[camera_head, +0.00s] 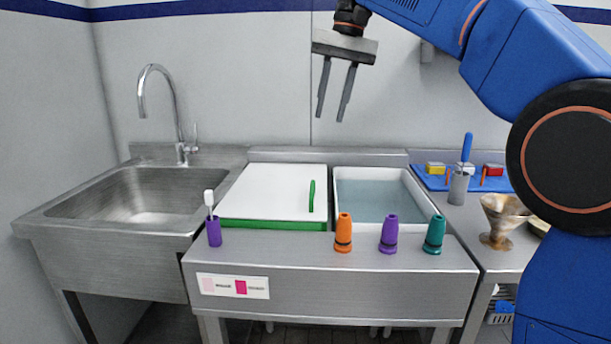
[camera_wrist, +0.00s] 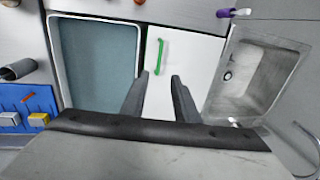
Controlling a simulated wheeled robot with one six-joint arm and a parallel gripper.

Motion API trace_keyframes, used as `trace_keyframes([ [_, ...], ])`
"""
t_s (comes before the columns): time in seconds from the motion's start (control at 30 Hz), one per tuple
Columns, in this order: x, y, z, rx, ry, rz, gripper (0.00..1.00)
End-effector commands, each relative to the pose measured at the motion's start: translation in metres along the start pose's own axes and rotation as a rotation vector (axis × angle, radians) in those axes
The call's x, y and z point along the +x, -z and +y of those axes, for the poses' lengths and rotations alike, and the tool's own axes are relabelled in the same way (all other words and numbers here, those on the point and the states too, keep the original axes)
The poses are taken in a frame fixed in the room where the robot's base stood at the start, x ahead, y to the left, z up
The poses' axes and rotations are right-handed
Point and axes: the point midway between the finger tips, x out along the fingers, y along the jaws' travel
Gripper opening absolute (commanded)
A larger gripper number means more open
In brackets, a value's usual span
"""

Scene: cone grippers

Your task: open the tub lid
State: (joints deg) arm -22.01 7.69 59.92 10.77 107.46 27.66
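The white lid (camera_head: 262,190) with a green front edge and a green bar handle (camera_head: 311,196) near its right side lies flat on the steel counter. In the wrist view the lid (camera_wrist: 186,70) and its green handle (camera_wrist: 160,57) show ahead of the fingers. Right of the lid in the head view is an open white-rimmed tub (camera_head: 338,205) holding bluish liquid; the wrist view shows it on the left (camera_wrist: 55,45). My gripper (camera_head: 331,120) is open and empty, fingers pointing down, high above the counter. It touches nothing.
Orange (camera_head: 343,235), purple (camera_head: 389,236) and teal (camera_head: 434,236) cones stand along the counter's front. A purple cup with a brush (camera_head: 214,231) stands front left. A steel sink (camera_head: 145,195) with a tall faucet (camera_head: 160,90) is at left. A blue tray (camera_head: 435,182) lies at right.

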Motion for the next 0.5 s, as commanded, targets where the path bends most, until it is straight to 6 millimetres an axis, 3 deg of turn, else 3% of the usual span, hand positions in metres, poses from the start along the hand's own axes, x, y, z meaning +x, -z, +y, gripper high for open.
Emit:
trace_keyframes([
  [0.17,0.015,-0.001,0.000,0.000,-0.001,-0.003,0.28],
  [0.5,0.074,-0.001,0.001,0.000,-0.001,-0.003,0.28],
])
